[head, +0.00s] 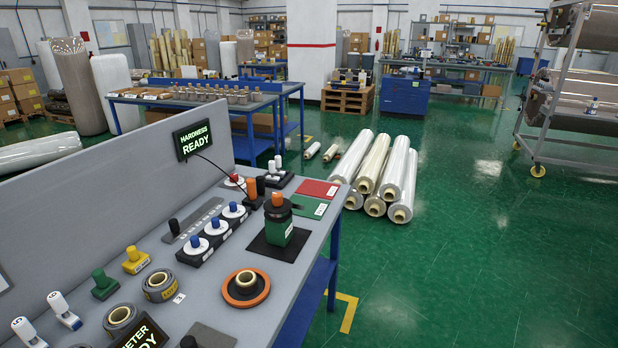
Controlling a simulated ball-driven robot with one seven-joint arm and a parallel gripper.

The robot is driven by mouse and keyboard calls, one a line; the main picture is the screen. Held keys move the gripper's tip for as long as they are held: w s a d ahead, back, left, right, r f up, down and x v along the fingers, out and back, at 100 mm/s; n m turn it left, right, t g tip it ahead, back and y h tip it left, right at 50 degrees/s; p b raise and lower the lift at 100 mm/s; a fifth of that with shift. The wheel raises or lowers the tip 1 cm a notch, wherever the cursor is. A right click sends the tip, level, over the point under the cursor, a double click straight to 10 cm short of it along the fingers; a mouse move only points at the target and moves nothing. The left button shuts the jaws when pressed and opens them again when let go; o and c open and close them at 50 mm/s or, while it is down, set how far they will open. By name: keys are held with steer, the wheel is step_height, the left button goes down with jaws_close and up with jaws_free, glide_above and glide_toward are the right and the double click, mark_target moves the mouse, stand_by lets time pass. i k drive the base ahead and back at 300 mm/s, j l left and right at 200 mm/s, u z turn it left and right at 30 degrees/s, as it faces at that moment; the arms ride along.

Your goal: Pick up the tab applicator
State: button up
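The grey workbench (205,312) in front of me holds several small hand tools, and I cannot tell for sure which is the tab applicator. A yellow knobbed tool (136,261) and a green knobbed tool (104,285) stand near the bench's back panel. Two white handled tools, one farther (62,309) and one nearer (28,333), lie tilted at the lower left. All of them rest on the bench. My gripper is not in view.
Grey tape rolls (159,285), an orange ring (246,288), a black-and-green device (279,222), white discs with blue knobs (195,246) and a "HARDNESS READY" display (193,140) crowd the bench. Wrapped rolls (383,175) lie stacked on the floor beyond.

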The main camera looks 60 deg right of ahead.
mark_target(272, 164)
steer(key=i+z, duration=0.15)
steer(key=z, duration=0.3)
steer(key=i+j+z, duration=0.15)
steer(key=z, duration=0.25)
steer(key=i+j+z, duration=0.1)
steer(key=z, duration=0.35)
